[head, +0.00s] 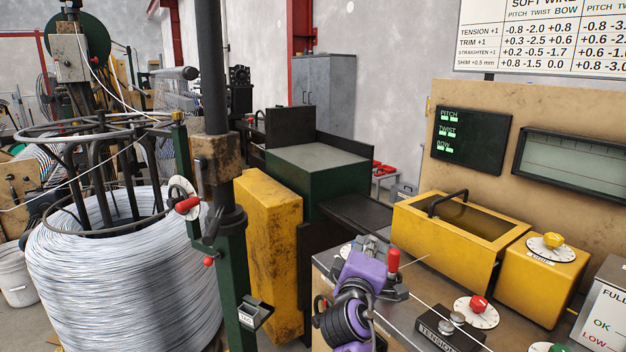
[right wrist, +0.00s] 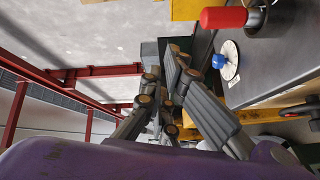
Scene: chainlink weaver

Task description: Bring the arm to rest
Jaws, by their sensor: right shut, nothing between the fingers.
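My right arm (head: 352,305), purple and black, comes up at the bottom middle of the head view. Its right gripper (head: 370,246) is over the left end of the grey machine bench (head: 332,262). In the right wrist view the dark grey fingers of the gripper (right wrist: 163,92) come together, shut with nothing between them. A red-topped lever (head: 393,260) stands just right of the gripper; its red grip (right wrist: 222,17) also shows in the right wrist view. I cannot tell how near they are in depth. My left gripper is out of view.
A large wire coil (head: 120,270) and a green post (head: 230,285) stand to the left. A yellow open box (head: 450,265), a red knob (head: 478,304) on a white dial and a tension block (head: 440,330) stand on the bench. A thin wire runs along it.

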